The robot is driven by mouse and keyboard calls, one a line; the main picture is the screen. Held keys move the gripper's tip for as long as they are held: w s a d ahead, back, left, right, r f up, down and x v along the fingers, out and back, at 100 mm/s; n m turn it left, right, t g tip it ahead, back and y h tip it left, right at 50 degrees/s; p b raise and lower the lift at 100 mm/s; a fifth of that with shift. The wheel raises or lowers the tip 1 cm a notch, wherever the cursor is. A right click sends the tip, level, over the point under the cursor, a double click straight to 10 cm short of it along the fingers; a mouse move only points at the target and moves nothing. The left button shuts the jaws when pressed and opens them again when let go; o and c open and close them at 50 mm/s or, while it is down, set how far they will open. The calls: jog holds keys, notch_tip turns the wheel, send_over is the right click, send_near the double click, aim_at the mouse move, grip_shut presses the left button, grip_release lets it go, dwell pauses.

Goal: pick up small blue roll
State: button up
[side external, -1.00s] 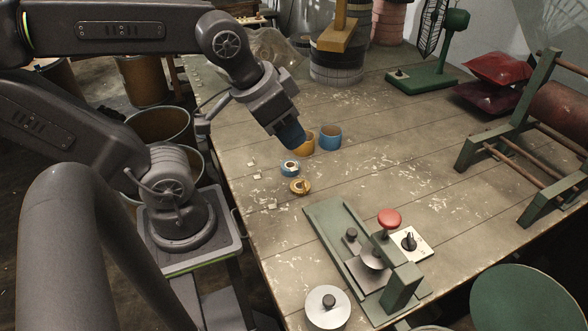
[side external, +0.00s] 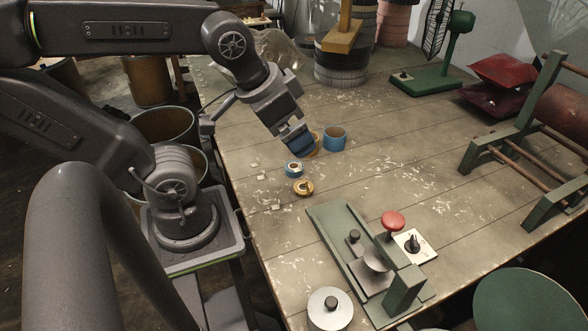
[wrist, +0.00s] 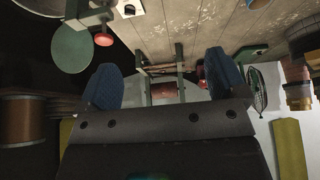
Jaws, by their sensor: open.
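The small blue roll (side external: 294,169) stands on the wooden table, with a pale centre facing up. A small yellow roll (side external: 303,188) lies just in front of it. My gripper (side external: 298,141) is above the table, behind the small blue roll and apart from it in the side view. Its blue fingers are apart and empty; the wrist view also shows my gripper (wrist: 163,80) with a wide gap between them. I cannot make out the small blue roll in the wrist view.
A larger blue roll (side external: 335,138) stands right of my gripper. A larger yellow roll (side external: 314,144) is partly hidden behind the fingers. A green fixture with a red knob (side external: 393,221) is in front. A green-framed roller stand (side external: 488,150) is at the right. Mid-table is clear.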

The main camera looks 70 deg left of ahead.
jog(key=m+g+y, duration=0.4)
jog(key=m, duration=1.8)
send_over(294, 165)
jog(key=s+d, duration=0.2)
jog(key=d, duration=0.1)
jog(key=f, duration=2.5)
jog(key=shift+w+f, duration=0.25)
jog(key=shift+f, duration=0.15)
jog(key=shift+d+x, duration=0.1)
jog(key=shift+x, duration=1.3)
jog(key=shift+d+x, duration=0.15)
jog(key=shift+x, duration=1.2)
jog(key=shift+f, duration=0.1)
jog(key=c, duration=1)
